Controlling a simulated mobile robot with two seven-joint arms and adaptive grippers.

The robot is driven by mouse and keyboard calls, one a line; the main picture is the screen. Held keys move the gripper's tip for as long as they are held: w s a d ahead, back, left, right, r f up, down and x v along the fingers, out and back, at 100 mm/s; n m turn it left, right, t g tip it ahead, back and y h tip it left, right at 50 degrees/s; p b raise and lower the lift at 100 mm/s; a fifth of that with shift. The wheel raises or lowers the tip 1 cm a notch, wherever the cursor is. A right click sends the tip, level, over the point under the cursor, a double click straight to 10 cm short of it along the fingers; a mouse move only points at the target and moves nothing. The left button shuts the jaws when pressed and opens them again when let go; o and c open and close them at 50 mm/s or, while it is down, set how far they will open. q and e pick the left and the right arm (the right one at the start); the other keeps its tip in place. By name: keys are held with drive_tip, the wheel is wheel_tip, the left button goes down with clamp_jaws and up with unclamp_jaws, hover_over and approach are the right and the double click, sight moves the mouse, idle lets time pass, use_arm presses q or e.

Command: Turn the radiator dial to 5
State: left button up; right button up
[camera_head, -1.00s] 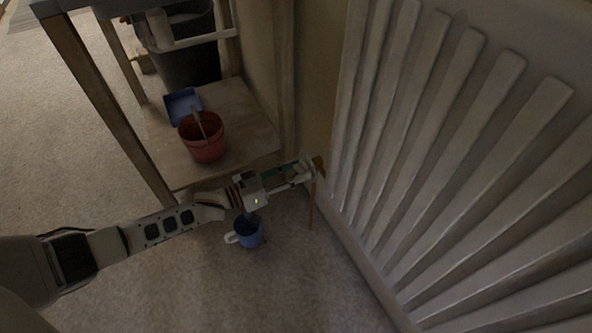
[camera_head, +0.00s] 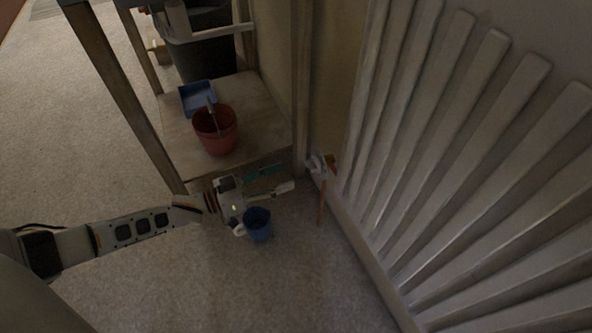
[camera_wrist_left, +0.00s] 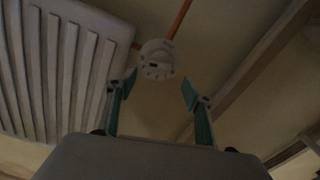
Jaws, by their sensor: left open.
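The radiator dial (camera_head: 317,163) is a small white knob at the lower left corner of the white radiator (camera_head: 447,150), beside a brass-coloured fitting and a copper pipe (camera_head: 321,205). In the left wrist view the dial (camera_wrist_left: 157,60) shows face-on, pale with dark marks too small to read. My left gripper (camera_head: 281,178) is open and empty, to the left of the dial and apart from it. In the left wrist view its two teal-lined fingers (camera_wrist_left: 159,88) stand either side below the dial. My right gripper is not in view.
A wooden shelf unit (camera_head: 262,108) stands left of the radiator, holding a red bucket (camera_head: 215,138) and a blue tray (camera_head: 191,101). A dark bin (camera_head: 205,55) is behind. A blue mug (camera_head: 260,229) is on the carpet below my left gripper. Carpet around is clear.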

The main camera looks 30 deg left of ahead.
use_arm(q)
drive_tip(key=shift+v, duration=1.65)
